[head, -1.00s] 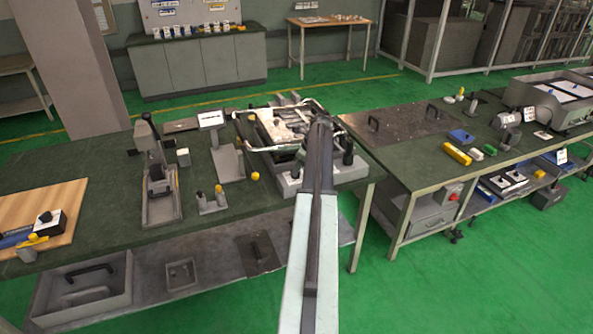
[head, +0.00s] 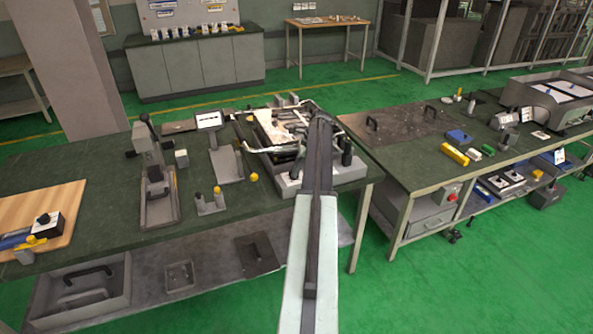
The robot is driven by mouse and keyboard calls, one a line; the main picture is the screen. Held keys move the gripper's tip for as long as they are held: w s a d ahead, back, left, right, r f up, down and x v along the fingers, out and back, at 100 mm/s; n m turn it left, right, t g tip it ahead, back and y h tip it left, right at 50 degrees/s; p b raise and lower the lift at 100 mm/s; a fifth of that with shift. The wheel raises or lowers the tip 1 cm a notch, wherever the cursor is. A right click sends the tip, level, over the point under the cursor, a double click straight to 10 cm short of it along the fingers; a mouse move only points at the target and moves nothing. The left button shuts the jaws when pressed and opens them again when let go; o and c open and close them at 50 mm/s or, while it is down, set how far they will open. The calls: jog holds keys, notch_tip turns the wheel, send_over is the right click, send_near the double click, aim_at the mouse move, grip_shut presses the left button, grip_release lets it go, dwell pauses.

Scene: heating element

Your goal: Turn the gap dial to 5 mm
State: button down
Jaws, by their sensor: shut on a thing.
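My arm reaches away from the bottom centre over the fixture (head: 352,174) at the right end of the left bench (head: 110,212). The far end of the arm covers the middle of this fixture. I cannot make out my gripper's fingers or what is between them. The fixture has a pale block base, silver curved tubes (head: 262,151), dark upright knobs and a pale plate (head: 276,122). I cannot pick out the gap dial or read its setting; it may be hidden behind my arm or too small to see.
A lever press (head: 156,175), a small stand with a white sign (head: 209,120) and yellow-topped posts (head: 219,197) stand to the left. A gap of green floor separates the benches.

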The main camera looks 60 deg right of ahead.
jog(key=shift+n, duration=0.6)
jog(key=c, duration=1.4)
grip_release()
jog(key=shift+c, duration=0.2)
jog(key=p+v, duration=0.7)
jog(key=v, duration=0.1)
jog(key=shift+w+f, duration=0.1)
jog(key=shift+w, duration=0.1)
